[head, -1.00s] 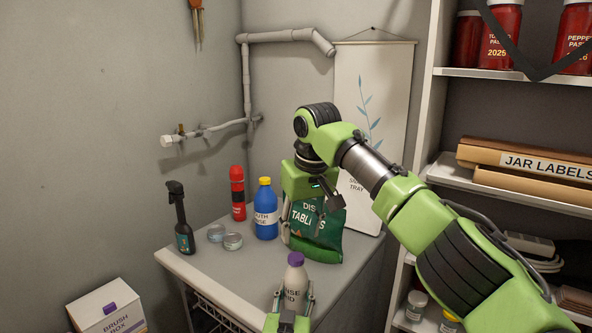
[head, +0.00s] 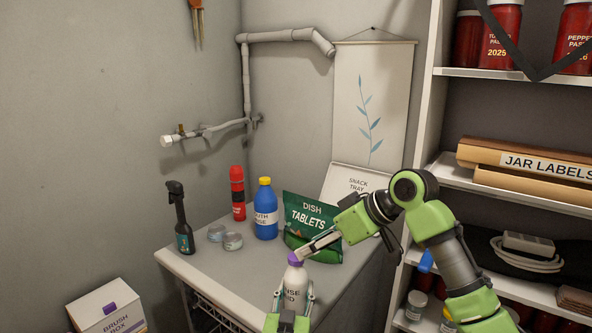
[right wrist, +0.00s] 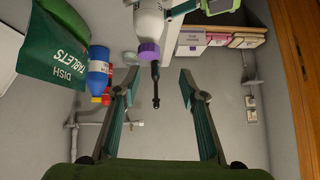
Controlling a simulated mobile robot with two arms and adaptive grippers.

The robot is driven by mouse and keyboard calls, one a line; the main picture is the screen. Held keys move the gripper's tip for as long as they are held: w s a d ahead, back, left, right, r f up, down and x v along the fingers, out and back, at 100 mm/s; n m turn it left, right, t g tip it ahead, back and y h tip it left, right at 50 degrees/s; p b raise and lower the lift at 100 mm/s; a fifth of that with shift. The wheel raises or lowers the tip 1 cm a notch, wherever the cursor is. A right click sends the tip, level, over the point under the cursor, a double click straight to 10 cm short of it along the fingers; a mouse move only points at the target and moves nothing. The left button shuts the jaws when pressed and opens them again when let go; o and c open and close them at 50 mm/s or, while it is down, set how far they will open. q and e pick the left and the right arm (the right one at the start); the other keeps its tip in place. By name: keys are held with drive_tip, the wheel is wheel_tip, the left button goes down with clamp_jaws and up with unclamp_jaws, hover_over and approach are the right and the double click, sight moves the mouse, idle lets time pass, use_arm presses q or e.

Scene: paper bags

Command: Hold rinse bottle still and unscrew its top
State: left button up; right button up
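The rinse bottle (head: 294,284) is white with a purple cap (head: 295,259) and stands upright near the front of the counter. My left gripper (head: 293,292) has its fingers on both sides of the bottle body and is shut on it. My right gripper (head: 312,247) reaches in from the right at cap height, beside the cap. In the right wrist view its fingers (right wrist: 159,72) are spread with nothing clamped between them. There the purple cap (right wrist: 148,51) shows just beyond the fingertips, with the bottle (right wrist: 150,22) upside down in the picture.
A green dish tablets bag (head: 300,215) stands close behind the right gripper. A shelf (head: 450,170) rises at right.

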drive_tip(key=shift+s+d+r+t+y, duration=0.15)
drive_tip(key=shift+d+t, duration=0.2)
drive_tip(key=shift+d, duration=0.55)
drive_tip(key=shift+s+d+r+t+y, duration=0.15)
drive_tip(key=shift+d+t, duration=0.2)
drive_tip(key=shift+d, duration=0.5)
drive_tip(key=m+g+h, duration=0.1)
drive_tip(key=m+h, duration=0.5)
hover_over(296, 285)
drive_tip(key=w, duration=0.2)
drive_tip(key=shift+d+f, duration=0.2)
drive_tip(key=shift+f, duration=2.95)
